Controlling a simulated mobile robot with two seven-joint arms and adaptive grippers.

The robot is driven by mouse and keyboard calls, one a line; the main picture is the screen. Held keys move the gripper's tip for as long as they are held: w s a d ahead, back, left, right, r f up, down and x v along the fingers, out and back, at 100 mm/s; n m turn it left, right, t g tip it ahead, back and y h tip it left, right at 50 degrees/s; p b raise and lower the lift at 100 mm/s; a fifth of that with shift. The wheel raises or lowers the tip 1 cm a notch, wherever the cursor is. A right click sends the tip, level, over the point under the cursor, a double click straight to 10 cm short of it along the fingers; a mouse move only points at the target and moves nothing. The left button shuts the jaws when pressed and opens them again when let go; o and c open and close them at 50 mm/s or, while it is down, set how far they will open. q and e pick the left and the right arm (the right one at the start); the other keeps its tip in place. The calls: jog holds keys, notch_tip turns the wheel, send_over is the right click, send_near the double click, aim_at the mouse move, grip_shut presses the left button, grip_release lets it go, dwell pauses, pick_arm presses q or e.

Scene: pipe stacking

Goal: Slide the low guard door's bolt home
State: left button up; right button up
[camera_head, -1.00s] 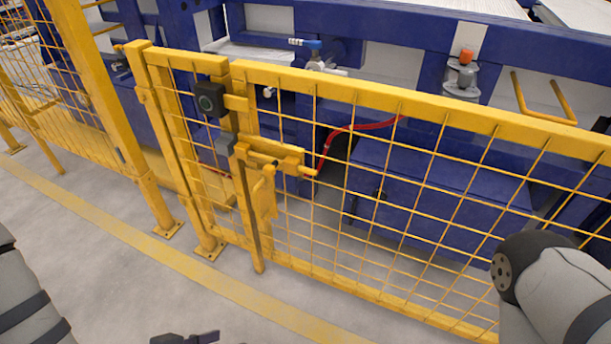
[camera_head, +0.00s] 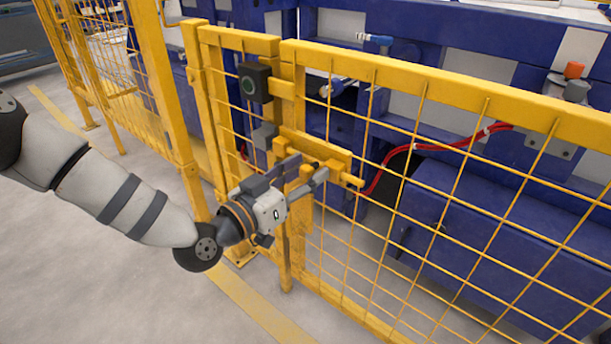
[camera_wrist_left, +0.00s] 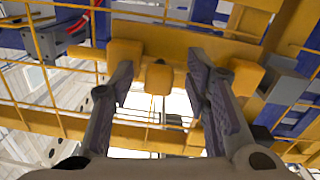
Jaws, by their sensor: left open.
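The low guard door (camera_head: 420,88) is a yellow mesh panel, its left upright close beside a short fixed mesh panel. Its yellow bolt (camera_head: 352,180) lies along a mounting plate (camera_head: 328,150) near that upright, with the rod's end sticking out to the right. My left gripper (camera_head: 311,168) is open at the bolt, covering part of it in the head view. In the left wrist view, the bolt's yellow handle (camera_wrist_left: 158,80) shows between the open fingers (camera_wrist_left: 160,88), with a gap on both sides; contact is not visible. My right gripper is out of view.
A black switch box (camera_head: 254,83) with a green-ringed round face and a grey block (camera_head: 264,136) sit by the gap between panels. Blue machinery (camera_head: 480,205) and a red hose (camera_head: 430,146) are behind the mesh. The floor in front is open.

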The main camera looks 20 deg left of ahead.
aim_at(291, 153)
pick_arm(q)
grip_shut()
jog(key=shift+w+a+p, duration=0.1)
jog(key=shift+w+a, duration=0.25)
jog(key=shift+a, duration=0.6)
jog(key=shift+w+a+p, duration=0.1)
jog(key=shift+w+a, duration=0.25)
jog(key=shift+a, duration=0.55)
jog(key=shift+w+a+p, duration=0.1)
jog(key=shift+w+a, duration=0.25)
jog(key=shift+a, duration=0.6)
grip_release()
jog(key=shift+a, duration=0.1)
jog(key=v, duration=1.2)
